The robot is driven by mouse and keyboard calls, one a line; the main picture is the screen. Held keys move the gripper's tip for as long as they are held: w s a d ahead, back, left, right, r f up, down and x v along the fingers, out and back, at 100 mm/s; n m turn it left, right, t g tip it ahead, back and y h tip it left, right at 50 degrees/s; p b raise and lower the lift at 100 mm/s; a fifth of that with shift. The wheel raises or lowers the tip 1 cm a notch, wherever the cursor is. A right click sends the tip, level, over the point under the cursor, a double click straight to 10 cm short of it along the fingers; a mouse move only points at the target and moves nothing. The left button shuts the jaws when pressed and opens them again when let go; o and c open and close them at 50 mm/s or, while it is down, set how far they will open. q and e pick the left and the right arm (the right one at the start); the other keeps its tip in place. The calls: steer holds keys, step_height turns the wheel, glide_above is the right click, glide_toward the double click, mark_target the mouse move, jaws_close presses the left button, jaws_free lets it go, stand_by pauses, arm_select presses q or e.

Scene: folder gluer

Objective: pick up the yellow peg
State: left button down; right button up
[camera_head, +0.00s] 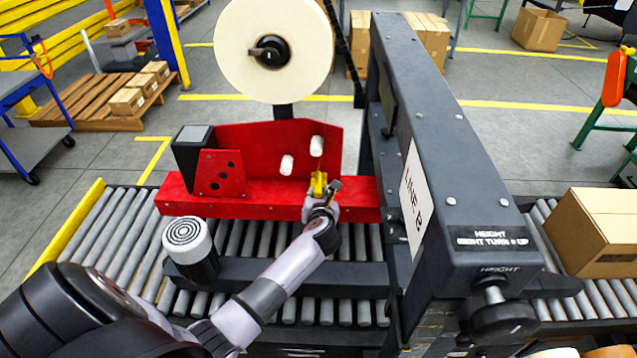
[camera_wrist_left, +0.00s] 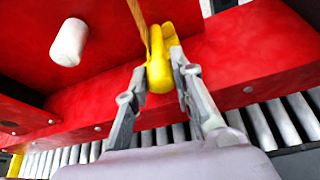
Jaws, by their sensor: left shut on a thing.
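The yellow peg (camera_head: 318,184) is at the red machine's ledge, below two white rollers. In the left wrist view the yellow peg (camera_wrist_left: 160,72) sits between my fingertips, with a tan strip running up behind it. My left gripper (camera_head: 326,194) is shut on the yellow peg; its two fingers (camera_wrist_left: 160,75) press on either side of it. Whether the peg still touches the red ledge cannot be told. My right gripper is not in view.
The red machine body (camera_head: 270,198) carries white rollers (camera_head: 287,165) and a large tape roll (camera_head: 275,45). A dark grey frame (camera_head: 440,140) stands close on the right. A white-capped dark cylinder (camera_head: 190,245) is left of my arm. Roller conveyors (camera_head: 120,235) run beneath.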

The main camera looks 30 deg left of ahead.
arm_select(q)
steer(key=shift+s+d+r, duration=0.1)
steer(key=shift+s+d+r, duration=0.1)
steer(key=shift+s+r, duration=0.05)
step_height(320, 180, up, 6)
steer(key=b, duration=0.2)
steer(key=s+d+b, duration=0.2)
steer(key=s+d, duration=0.3)
steer(key=s, duration=0.3)
steer(key=s+d+b, duration=0.3)
steer(key=s+d, duration=0.2)
steer(key=s, duration=0.3)
steer(key=shift+s+r, duration=0.3)
